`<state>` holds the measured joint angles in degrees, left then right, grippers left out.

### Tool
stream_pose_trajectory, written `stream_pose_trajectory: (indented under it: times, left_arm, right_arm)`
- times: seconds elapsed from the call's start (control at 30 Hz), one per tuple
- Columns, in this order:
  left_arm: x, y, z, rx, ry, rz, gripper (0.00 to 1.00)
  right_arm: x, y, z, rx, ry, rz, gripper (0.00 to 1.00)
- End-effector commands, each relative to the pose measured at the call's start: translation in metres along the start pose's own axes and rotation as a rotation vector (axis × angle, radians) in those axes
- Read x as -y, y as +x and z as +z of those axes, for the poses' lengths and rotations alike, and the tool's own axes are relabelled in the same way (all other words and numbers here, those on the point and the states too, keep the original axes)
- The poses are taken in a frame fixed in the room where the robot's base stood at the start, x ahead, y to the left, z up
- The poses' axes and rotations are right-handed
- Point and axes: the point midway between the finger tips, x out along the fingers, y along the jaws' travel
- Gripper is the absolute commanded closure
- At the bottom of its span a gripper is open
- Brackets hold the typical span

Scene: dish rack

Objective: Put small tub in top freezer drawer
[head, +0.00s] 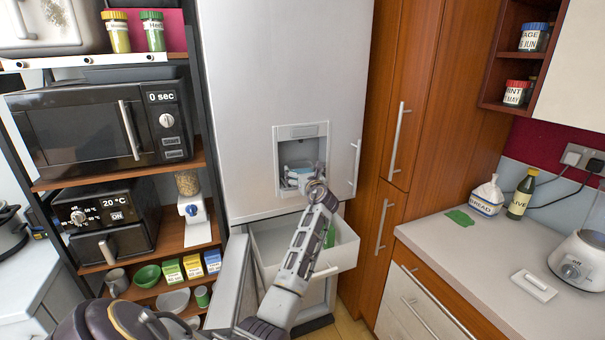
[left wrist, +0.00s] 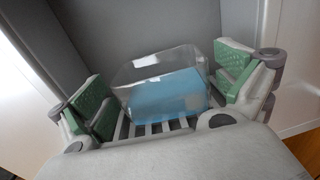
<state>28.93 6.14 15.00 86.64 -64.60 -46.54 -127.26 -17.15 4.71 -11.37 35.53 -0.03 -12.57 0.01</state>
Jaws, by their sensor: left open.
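The small tub (left wrist: 165,85) is clear with a blue lower part. It sits in the dispenser recess of the fridge (head: 240,90), where it shows only partly in the head view (head: 299,172). My left gripper (head: 313,184) is at the recess. In the left wrist view its green-padded fingers (left wrist: 165,88) are spread open on either side of the tub, the right one very near it. I cannot tell if they touch. The top freezer drawer (head: 341,257) is pulled out below the recess, partly hidden by my left arm. My right gripper is not in view.
Something green (head: 330,237) shows inside the drawer. The open freezer door (head: 230,280) stands left of the drawer. Shelves with a microwave (head: 80,125) are at left. A counter (head: 465,250) is at right, with a bottle (head: 520,198) and a toaster (head: 580,262).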

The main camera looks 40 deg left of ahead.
Motion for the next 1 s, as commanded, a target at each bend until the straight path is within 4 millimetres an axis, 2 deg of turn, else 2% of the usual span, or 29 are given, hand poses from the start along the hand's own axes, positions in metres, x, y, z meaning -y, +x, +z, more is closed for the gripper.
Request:
stream_pose_trajectory:
  times: [0.2, 0.47, 0.57, 0.83, 1.0]
  left_arm:
    - [0.000, -0.001, -0.002, 0.000, -0.001, 0.000, 0.00]
    - [0.000, -0.015, 0.001, -0.001, 0.000, 0.000, 0.00]
    - [0.000, -0.022, 0.001, -0.001, 0.000, -0.001, 0.00]
    - [0.002, -0.038, 0.001, 0.000, 0.001, 0.000, 0.00]
    - [0.003, -0.049, 0.001, 0.000, 0.001, -0.001, 0.00]
  right_arm:
    - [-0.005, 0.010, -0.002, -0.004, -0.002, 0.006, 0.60]
    - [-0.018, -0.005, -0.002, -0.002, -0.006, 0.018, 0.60]
    - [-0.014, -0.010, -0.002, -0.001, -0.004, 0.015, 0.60]
    - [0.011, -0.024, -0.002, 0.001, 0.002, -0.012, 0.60]
    - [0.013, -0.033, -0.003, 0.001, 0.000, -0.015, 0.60]
